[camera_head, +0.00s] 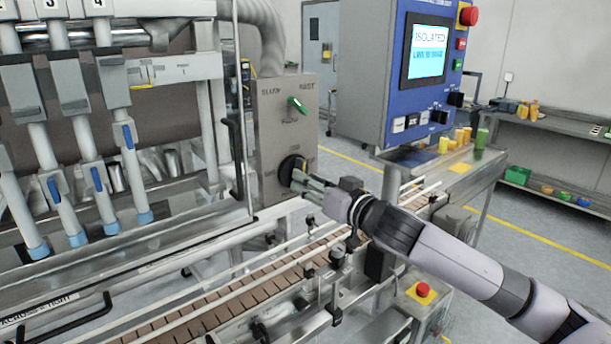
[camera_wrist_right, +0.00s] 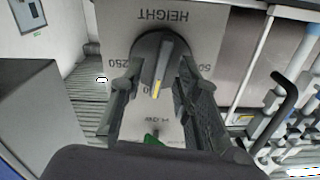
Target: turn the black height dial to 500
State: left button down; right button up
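The black height dial (camera_head: 292,170) is on the front of the grey metal panel (camera_head: 272,128), below a green switch. In the right wrist view the dial (camera_wrist_right: 163,62) has a raised grip bar with a yellow mark at its lower end. The mark points down in that view, near a partly hidden label. My right gripper (camera_head: 306,186) is at the dial. In the wrist view its fingers (camera_wrist_right: 157,84) stand on either side of the grip bar, apart, with a gap visible. My left gripper is not in view.
A green switch (camera_head: 297,104) sits above the dial. A black handle (camera_head: 236,160) stands left of the panel. A blue control box (camera_head: 420,75) with a lit screen is at the right. The conveyor (camera_head: 240,295) runs below my right arm.

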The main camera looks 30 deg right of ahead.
jog(key=shift+w+a, duration=0.1)
jog(key=shift+w, duration=0.7)
grip_shut()
